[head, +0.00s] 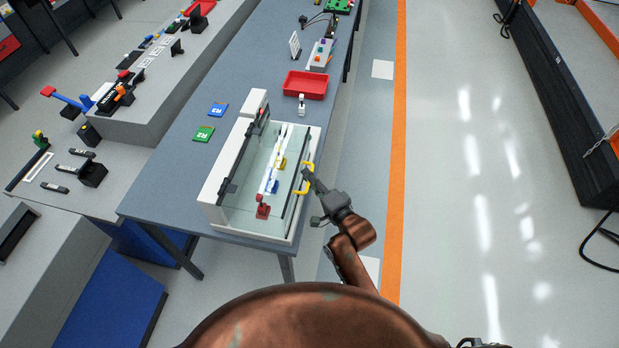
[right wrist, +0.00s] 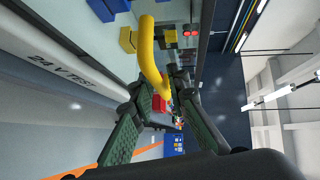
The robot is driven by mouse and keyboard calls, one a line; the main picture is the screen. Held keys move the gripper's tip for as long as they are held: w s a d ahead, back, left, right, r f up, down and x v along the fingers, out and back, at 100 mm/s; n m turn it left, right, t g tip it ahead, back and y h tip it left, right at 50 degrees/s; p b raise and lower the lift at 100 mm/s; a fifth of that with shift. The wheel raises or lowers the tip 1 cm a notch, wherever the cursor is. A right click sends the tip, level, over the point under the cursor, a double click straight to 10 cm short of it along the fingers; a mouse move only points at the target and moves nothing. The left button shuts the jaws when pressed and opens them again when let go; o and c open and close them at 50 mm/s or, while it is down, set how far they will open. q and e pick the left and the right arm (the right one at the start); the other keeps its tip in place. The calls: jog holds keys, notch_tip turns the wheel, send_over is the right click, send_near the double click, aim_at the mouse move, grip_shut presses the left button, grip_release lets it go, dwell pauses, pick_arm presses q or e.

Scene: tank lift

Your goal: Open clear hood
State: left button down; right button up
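The clear hood (head: 258,160) is a transparent cover on a white-framed case on the blue-grey table. It looks lowered over the case. Its yellow handle (head: 298,191) is on the right side. Red, yellow and blue parts show through the clear panels. My right gripper (head: 311,179) is at the handle, coming from the right. In the right wrist view the yellow handle (right wrist: 150,55) runs down between the two spread dark green fingers (right wrist: 163,100) of this gripper. I cannot tell whether either finger touches it. My left gripper is not in view.
A red tray (head: 305,85) and a small white part (head: 302,105) stand behind the case. A green card (head: 203,133) and a blue card (head: 218,110) lie to its left. The floor to the right of the table is clear.

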jog(key=shift+c, duration=0.2)
grip_shut()
dwell(0.3)
